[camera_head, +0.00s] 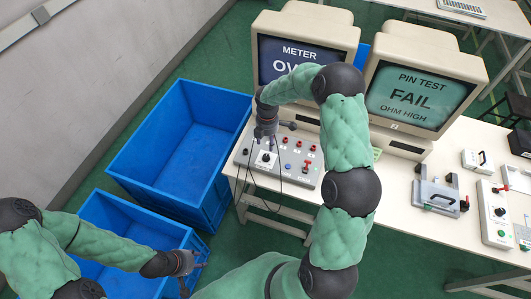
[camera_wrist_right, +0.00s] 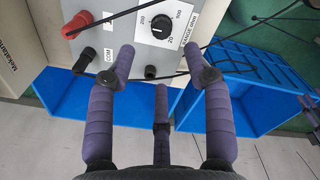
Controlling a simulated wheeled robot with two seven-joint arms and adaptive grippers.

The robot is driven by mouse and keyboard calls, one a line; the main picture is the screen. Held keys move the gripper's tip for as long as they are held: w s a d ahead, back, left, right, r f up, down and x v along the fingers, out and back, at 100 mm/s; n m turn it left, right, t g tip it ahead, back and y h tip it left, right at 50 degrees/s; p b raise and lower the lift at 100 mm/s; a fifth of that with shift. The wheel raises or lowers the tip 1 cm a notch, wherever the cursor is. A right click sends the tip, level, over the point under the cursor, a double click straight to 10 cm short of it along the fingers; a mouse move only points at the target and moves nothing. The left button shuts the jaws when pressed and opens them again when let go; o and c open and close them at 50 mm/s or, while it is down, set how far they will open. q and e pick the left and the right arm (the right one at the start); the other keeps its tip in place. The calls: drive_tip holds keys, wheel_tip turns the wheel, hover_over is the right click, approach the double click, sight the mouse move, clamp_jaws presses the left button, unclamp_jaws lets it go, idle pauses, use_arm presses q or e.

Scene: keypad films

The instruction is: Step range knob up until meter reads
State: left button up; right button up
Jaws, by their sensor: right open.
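The range knob (camera_wrist_right: 162,27) is a black round knob on a grey panel, with a RANGE ohm label and numbers around it. It also shows in the head view (camera_head: 266,158) on the grey control box (camera_head: 305,178). The meter monitor (camera_head: 285,52) shows METER and text starting "OV"; my right arm hides the rest. My right gripper (camera_head: 266,130) is over the box's left part. In the right wrist view its purple fingers (camera_wrist_right: 158,65) are open and empty, the knob lying beyond the tips. My left gripper (camera_head: 188,264) hangs over the near blue bin, its finger opening unclear.
A second monitor (camera_head: 417,96) reads PIN TEST FAIL OHM HIGH. Red and black plugs (camera_wrist_right: 80,22) with cables lie beside the knob. Two blue bins (camera_head: 170,150) stand left of the table. A clamp fixture (camera_head: 437,195) and a switch box (camera_head: 494,215) sit at the right.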

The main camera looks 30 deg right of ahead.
sight(267, 155)
wheel_tip(267, 155, down, 10)
drive_tip(key=shift+f+b, duration=0.1)
drive_tip(key=shift+b, duration=0.6)
clamp_jaws()
